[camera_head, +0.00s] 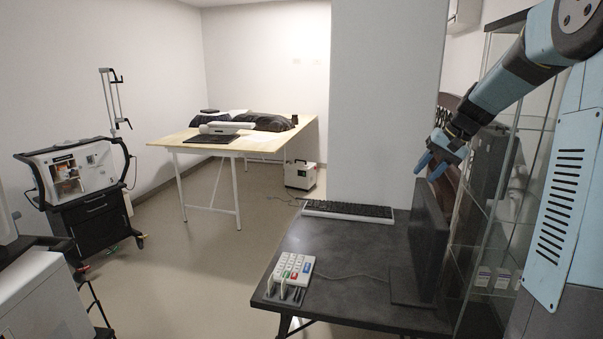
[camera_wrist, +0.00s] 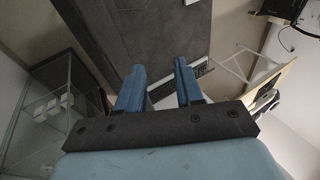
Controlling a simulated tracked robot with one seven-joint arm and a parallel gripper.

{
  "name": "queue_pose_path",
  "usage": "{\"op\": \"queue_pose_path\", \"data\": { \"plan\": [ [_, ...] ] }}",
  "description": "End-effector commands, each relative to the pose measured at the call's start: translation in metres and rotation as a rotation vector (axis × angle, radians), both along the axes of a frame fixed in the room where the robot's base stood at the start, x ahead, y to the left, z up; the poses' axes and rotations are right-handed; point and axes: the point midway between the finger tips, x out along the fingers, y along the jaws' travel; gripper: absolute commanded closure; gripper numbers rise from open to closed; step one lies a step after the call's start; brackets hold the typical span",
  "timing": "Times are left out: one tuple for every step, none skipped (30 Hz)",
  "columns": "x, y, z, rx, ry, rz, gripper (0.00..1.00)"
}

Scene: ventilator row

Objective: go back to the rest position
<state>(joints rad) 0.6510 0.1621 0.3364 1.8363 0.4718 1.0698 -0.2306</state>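My arm reaches in from the upper right in the head view. My gripper (camera_head: 430,167) hangs in the air above the right part of the dark desk, close to the black monitor (camera_head: 428,240). In the wrist view my gripper (camera_wrist: 160,78) shows two blue fingers standing apart with a clear gap between them. Nothing is held. Through the gap I see part of the white-edged keyboard (camera_wrist: 178,88) well beyond the fingertips.
A glass cabinet (camera_head: 500,230) stands at the right. A wooden table (camera_head: 270,141) and a ventilator cart (camera_head: 95,215) stand farther off. Open floor lies between them.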

Motion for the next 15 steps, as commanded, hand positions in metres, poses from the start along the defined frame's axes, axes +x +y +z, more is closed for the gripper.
{"op": "queue_pose_path", "data": {
  "plan": [
    [-0.013, 0.013, 0.007, -0.034, -0.003, 0.014, 0.64],
    [-0.02, 0.019, 0.009, -0.053, -0.003, 0.019, 0.64],
    [-0.029, 0.027, 0.012, -0.077, -0.005, 0.026, 0.64],
    [-0.037, 0.032, 0.015, -0.094, -0.006, 0.033, 0.64],
    [-0.044, 0.037, 0.017, -0.112, -0.008, 0.038, 0.64],
    [-0.054, 0.044, 0.02, -0.135, -0.011, 0.045, 0.64],
    [-0.062, 0.049, 0.022, -0.151, -0.014, 0.048, 0.64],
    [-0.07, 0.053, 0.024, -0.168, -0.017, 0.054, 0.64],
    [-0.08, 0.059, 0.027, -0.189, -0.023, 0.059, 0.64],
    [-0.088, 0.063, 0.029, -0.205, -0.026, 0.065, 0.64],
    [-0.096, 0.067, 0.03, -0.22, -0.03, 0.069, 0.64],
    [-0.107, 0.072, 0.033, -0.239, -0.037, 0.074, 0.64],
    [-0.115, 0.075, 0.034, -0.255, -0.042, 0.079, 0.64],
    [-0.123, 0.079, 0.035, -0.268, -0.048, 0.083, 0.64],
    [-0.134, 0.083, 0.037, -0.287, -0.055, 0.089, 0.64]
  ]
}}
